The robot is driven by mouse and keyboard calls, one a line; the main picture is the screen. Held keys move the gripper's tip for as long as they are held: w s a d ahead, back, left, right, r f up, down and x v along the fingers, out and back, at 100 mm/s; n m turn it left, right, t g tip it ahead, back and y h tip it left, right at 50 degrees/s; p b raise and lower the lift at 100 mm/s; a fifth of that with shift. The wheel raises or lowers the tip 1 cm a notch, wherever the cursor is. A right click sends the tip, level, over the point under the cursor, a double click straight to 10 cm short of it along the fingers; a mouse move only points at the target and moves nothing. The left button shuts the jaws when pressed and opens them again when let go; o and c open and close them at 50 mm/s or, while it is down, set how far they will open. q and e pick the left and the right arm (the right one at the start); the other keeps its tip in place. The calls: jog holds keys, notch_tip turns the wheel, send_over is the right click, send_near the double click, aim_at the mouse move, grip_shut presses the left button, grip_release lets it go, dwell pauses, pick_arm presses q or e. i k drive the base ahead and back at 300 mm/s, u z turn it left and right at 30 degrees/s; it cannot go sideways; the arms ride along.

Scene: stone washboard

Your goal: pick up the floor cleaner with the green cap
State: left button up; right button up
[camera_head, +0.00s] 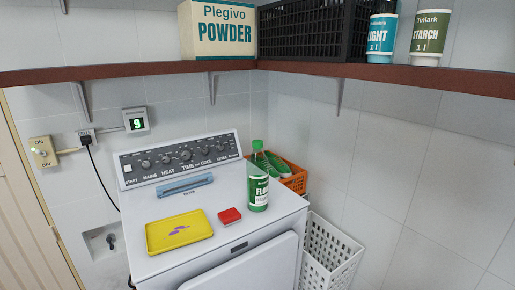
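The floor cleaner (258,187) is a bottle with a green cap (257,145) and a green label whose readable letters begin with "FLO". It stands upright on the right part of the white machine's top (231,188), near its right edge. Neither of my grippers shows in the head view, so nothing is seen touching the bottle.
A red box (229,216) sits just left of the bottle, and a yellow tray (179,231) lies further left. An orange basket (296,178) with green items is behind it. A white laundry basket (330,250) stands right. A brown shelf (391,77) runs above.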

aim_at(256, 164)
jog(key=z, duration=0.5)
jog(key=k, duration=0.65)
jog(key=z, duration=0.8)
jog(key=i, duration=1.1)
jog(key=u, duration=0.55)
